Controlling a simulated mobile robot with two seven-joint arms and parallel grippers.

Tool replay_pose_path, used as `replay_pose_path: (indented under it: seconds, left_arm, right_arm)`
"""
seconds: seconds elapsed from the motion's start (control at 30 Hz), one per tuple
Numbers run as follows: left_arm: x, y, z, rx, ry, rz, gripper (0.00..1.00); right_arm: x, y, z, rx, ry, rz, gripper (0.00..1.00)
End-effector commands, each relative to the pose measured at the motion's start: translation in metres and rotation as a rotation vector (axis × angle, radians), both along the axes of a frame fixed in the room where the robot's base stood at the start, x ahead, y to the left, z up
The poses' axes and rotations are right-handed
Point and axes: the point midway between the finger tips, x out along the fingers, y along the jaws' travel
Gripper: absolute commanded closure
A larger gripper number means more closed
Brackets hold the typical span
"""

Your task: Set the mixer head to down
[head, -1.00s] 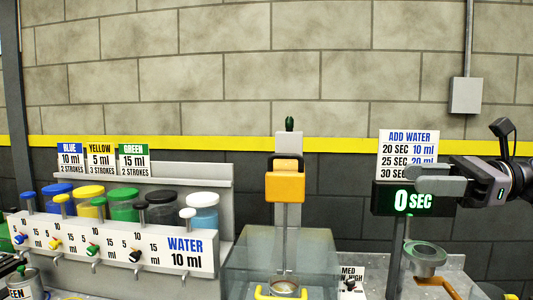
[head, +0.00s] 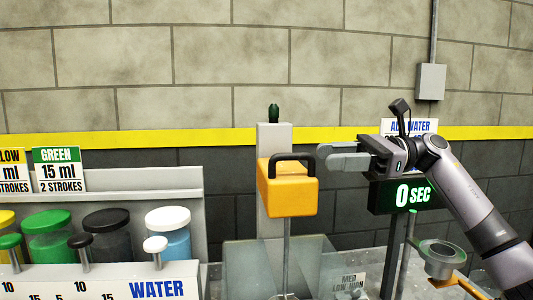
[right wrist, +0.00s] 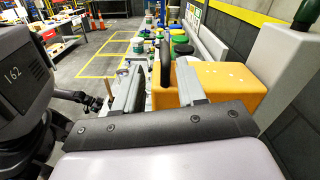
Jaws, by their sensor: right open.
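The mixer head is an orange block (head: 287,190) on a grey column (head: 273,140), with a black loop handle (head: 292,163) and a thin shaft (head: 287,250) running down from it. The head sits high on the column, well above the clear guard (head: 250,268). My right gripper (head: 327,160) is open and empty, just right of the handle at about its height. In the right wrist view the black handle (right wrist: 165,62) shows between the open fingers, and the orange block (right wrist: 225,88) is on the right. Contact cannot be told.
A timer display (head: 405,196) reading 0 SEC stands behind my right arm. A metal cup holder (head: 440,255) is at the lower right. Paint pots, including a green one (head: 50,235), stand on a dispenser rack at the left.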

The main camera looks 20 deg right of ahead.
Motion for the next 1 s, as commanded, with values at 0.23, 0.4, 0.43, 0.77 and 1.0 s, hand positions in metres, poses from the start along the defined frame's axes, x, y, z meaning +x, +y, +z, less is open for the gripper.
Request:
replay_pose_path:
  seconds: [0.23, 0.4, 0.43, 0.77, 1.0]
  left_arm:
    - [0.0, 0.0, 0.002, 0.0, 0.001, 0.0, 1.0]
    - [0.0, 0.0, 0.008, 0.0, 0.001, 0.0, 1.0]
    - [0.0, 0.0, 0.01, 0.0, 0.001, 0.0, 1.0]
    - [0.0, 0.0, 0.019, -0.001, 0.001, 0.001, 1.0]
    - [0.0, 0.0, 0.018, -0.001, 0.001, 0.001, 1.0]
  right_arm:
    - [0.001, 0.004, 0.0, -0.001, 0.0, 0.002, 0.6]
    - [0.006, 0.027, 0.001, 0.0, 0.002, 0.003, 0.6]
    - [0.008, 0.031, 0.002, 0.0, 0.002, 0.004, 0.6]
    - [0.018, 0.067, 0.0, 0.001, 0.002, 0.0, 0.6]
    - [0.018, 0.069, -0.001, 0.001, 0.002, -0.001, 0.6]
